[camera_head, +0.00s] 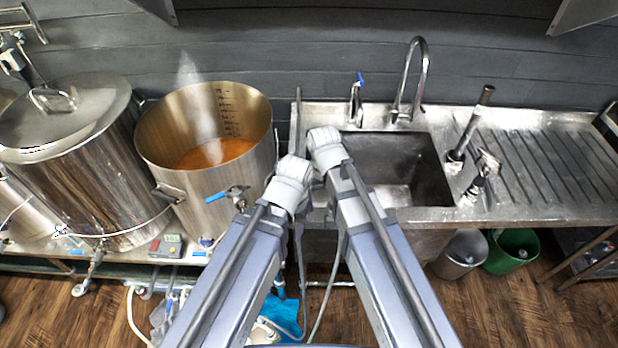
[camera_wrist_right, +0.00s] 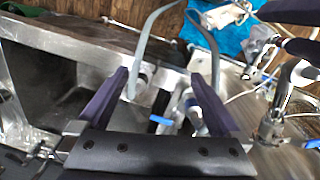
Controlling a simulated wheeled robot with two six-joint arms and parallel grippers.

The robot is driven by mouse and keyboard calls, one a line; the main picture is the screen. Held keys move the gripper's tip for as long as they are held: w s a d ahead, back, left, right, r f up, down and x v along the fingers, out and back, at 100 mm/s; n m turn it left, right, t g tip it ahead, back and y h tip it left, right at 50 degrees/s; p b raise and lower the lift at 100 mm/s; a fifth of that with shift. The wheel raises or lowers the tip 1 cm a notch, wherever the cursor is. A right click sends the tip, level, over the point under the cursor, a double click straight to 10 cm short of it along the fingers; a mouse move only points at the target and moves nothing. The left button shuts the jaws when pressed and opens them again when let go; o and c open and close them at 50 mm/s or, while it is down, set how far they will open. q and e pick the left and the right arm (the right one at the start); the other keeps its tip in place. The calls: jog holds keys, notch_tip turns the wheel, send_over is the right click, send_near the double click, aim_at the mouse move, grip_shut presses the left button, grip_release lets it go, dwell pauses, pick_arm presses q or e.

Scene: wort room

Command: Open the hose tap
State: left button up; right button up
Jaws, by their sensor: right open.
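In the right wrist view a small tap with a blue lever (camera_wrist_right: 160,120) sits between the sink and the metal kettle, beside grey hoses (camera_wrist_right: 151,45). My right gripper (camera_wrist_right: 157,78) is open. Its two dark fingers stand apart on either side of the blue lever, with nothing clamped between them; whether they touch the tap is unclear. In the head view my two wrists cover this spot, so the tap and my right fingertips are hidden there. Two dark fingers with a gap, apparently my left gripper (camera_wrist_right: 290,30), enter from the upper right of the wrist view.
The open steaming kettle (camera_head: 160,165) has its own blue-handled valve (camera_head: 228,193), left of my wrists. The sink (camera_head: 430,165) lies right, with a tall faucet (camera_head: 424,60) and a small blue-topped tap (camera_head: 357,95). Hoses and a blue cloth (camera_head: 285,312) lie low in front.

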jog(key=w+a+m, duration=0.1)
jog(key=w, duration=0.4)
jog(key=w+a+f+b, duration=0.1)
jog(key=w+a, duration=0.1)
jog(key=w, duration=0.4)
jog(key=w+a+f+m+y+b, duration=0.1)
jog(key=w+a, duration=0.1)
jog(key=w, duration=0.4)
jog(key=shift+w+a+f+m, duration=0.1)
jog(key=shift+w+f+m, duration=0.15)
jog(key=shift+m, duration=0.05)
jog(key=shift+s, duration=0.1)
jog(key=shift+f, duration=0.1)
notch_tip(320, 180, down, 8)
jog(key=b, duration=0.8)
jog(key=shift+r, duration=0.2)
grip_shut()
